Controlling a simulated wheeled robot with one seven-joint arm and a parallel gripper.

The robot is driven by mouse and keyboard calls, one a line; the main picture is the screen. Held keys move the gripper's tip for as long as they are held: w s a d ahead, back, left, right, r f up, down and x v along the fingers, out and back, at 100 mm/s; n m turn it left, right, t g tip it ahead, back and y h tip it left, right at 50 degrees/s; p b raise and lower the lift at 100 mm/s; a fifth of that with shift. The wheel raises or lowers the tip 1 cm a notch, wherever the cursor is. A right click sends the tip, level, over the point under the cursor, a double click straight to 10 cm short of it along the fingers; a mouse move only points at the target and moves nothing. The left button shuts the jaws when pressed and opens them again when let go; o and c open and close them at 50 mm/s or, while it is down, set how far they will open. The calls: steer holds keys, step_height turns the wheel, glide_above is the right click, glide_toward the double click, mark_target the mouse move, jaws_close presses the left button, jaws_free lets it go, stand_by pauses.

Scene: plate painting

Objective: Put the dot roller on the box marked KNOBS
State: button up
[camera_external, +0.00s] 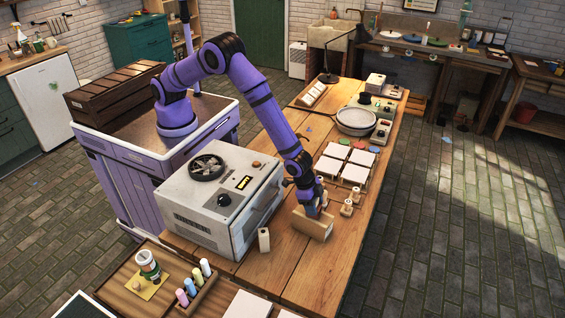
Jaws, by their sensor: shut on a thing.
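My gripper (316,211) points down at the right front part of the wooden table, at a tan wooden block or holder (313,228). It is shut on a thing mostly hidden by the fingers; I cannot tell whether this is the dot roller. Small pale roller-like pieces stand just right of it, one nearer (347,209) and one farther (355,194). No KNOBS lettering is readable. Small boxes stand at the far end of the table, one beside the round plates (381,131) and a pale one farther back (376,80).
A grey kiln-like oven (190,218) stands left of my gripper. White square tiles (341,151) and stacked round plates (355,121) lie beyond it. A small white upright piece (264,240) stands by the oven. The table's front middle is bare wood.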

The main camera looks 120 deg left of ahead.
steer(key=shift+f, duration=0.35)
steer(key=shift+s+f, duration=0.15)
steer(key=shift+f, duration=0.1)
steer(key=shift+c, duration=0.8)
steer(key=o, duration=1.1)
steer(key=shift+f, duration=0.1)
